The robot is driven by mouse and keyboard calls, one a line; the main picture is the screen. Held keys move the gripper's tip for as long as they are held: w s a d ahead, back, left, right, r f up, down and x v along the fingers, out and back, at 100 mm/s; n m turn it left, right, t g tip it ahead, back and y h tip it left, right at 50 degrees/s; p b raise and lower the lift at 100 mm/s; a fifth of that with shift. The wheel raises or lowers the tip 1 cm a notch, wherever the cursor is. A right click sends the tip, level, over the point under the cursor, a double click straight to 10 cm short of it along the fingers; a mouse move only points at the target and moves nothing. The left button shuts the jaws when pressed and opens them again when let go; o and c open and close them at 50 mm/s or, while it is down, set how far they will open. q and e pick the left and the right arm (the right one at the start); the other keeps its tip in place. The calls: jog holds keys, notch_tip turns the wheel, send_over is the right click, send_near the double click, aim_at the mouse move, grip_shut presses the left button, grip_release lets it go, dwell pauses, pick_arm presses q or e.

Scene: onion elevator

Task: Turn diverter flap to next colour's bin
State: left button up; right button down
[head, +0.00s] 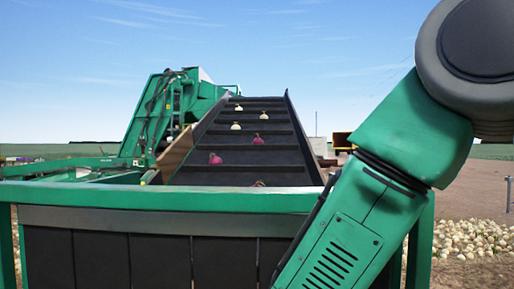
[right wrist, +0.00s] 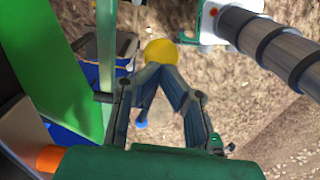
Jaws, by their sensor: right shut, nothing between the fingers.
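In the right wrist view my right gripper (right wrist: 158,72) has its two fingers together at the tips, with nothing between them. A round yellow knob (right wrist: 161,51) shows right at the fingertips, partly covered by them; I cannot tell whether they touch. I cannot make out the flap itself. A blue-sided bin (right wrist: 124,47) stands left of the knob, partly hidden by a green post. In the head view red onions (head: 215,158) and white onions (head: 236,126) lie spaced on the dark elevator belt (head: 240,176). My left gripper is not in view.
A green rail (head: 160,199) crosses the front of the elevator. In the right wrist view a green post (right wrist: 106,60) stands close on the left, and a dark ribbed cylinder (right wrist: 270,45) is at the upper right. An onion heap (head: 470,238) lies at the right.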

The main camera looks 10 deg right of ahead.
jog(key=shift+a+f, duration=0.4)
jog(key=shift+f, duration=0.25)
jog(key=shift+d+f+b, duration=0.2)
jog(key=shift+f+b, duration=0.1)
jog(key=shift+b, duration=0.1)
jog(key=shift+d+f+b, duration=0.4)
jog(key=shift+d+f, duration=0.45)
jog(key=shift+d, duration=0.15)
jog(key=shift+d+f, duration=0.15)
jog(key=shift+f, duration=0.3)
jog(key=shift+a+f+b, duration=0.65)
jog(key=shift+a+f, duration=0.05)
jog(key=shift+a, duration=0.1)
pick_arm(q)
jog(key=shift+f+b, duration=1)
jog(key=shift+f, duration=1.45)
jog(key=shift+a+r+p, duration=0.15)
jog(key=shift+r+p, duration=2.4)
jog(key=shift+p, duration=0.2)
pick_arm(e)
jog(key=shift+s+a+r, duration=0.25)
jog(key=shift+s, duration=0.55)
jog(key=shift+s+a+r, duration=0.2)
jog(key=shift+s+r, duration=0.05)
jog(key=shift+s, duration=0.55)
jog(key=shift+s+a+r, duration=0.25)
jog(key=shift+s, duration=0.55)
